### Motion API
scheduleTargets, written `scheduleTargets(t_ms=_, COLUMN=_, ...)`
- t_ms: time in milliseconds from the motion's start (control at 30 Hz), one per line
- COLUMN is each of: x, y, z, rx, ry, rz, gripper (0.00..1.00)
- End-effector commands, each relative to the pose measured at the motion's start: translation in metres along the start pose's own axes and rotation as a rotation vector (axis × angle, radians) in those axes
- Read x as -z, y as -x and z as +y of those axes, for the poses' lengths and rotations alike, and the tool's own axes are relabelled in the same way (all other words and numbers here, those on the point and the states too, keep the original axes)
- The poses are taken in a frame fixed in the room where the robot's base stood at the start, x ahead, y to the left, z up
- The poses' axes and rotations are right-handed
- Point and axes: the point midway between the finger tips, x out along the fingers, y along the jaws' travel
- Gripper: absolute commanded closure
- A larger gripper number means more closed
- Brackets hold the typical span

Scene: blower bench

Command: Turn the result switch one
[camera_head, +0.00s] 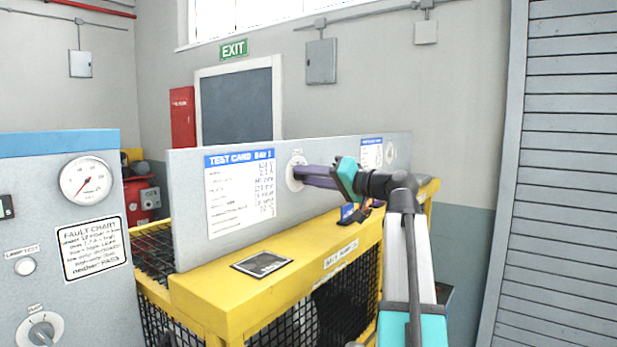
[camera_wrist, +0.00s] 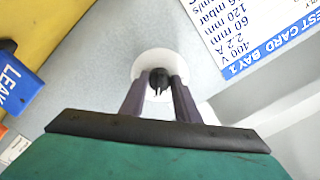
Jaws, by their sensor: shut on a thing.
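The result switch (camera_wrist: 158,80) is a small black knob on a round white plate, beside the sheet headed "TEST CARD BAY 1" (camera_head: 240,190). The switch's white plate (camera_head: 292,173) also shows in the head view, where my gripper hides the knob itself. My gripper (camera_head: 303,173) reaches in from the right with its purple fingers at the plate. In the wrist view my gripper (camera_wrist: 159,88) has its two fingers on either side of the black knob, shut on it. Which way the knob points is hard to tell.
A second test card (camera_head: 371,154) and another round plate (camera_head: 390,153) are further right on the grey panel (camera_head: 190,225). A yellow bench (camera_head: 215,290) with mesh sides stands below. A blue labelled block (camera_wrist: 18,82) lies near the panel. A gauge cabinet (camera_head: 60,270) stands at left.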

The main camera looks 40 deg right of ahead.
Motion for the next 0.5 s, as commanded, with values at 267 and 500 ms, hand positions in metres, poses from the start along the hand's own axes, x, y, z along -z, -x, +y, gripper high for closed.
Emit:
scheduleTargets(t_ms=267, x=-0.0009, y=0.0000, z=0.0002, rx=0.000, ry=-0.007, rz=-0.002, gripper=0.94)
scheduleTargets(t_ms=500, x=-0.0007, y=0.0000, z=0.0001, rx=0.000, ry=-0.006, rz=-0.001, gripper=0.53)
